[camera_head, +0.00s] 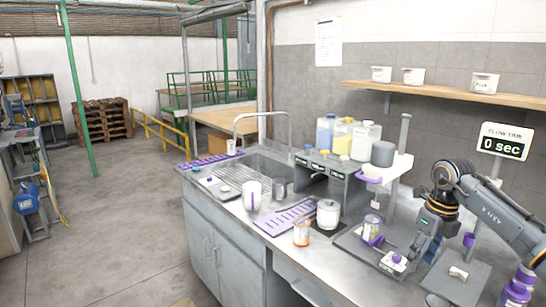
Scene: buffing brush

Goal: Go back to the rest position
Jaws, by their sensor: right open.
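My right arm comes in from the right edge. My right gripper (421,246) points down over the right part of the counter (345,262) and is open. I see nothing held in it. Just left of it are a clear jar with a purple band (372,230) and a small white device with a purple button (396,261), both on a dark tray (362,254). A small white piece (458,272) lies on a grey plate (455,287) to the right. I cannot tell which thing is the buffing brush. My left gripper is not in view.
A grey post with a white shelf (400,160) stands behind the gripper. The floor (130,230) at left is clear.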

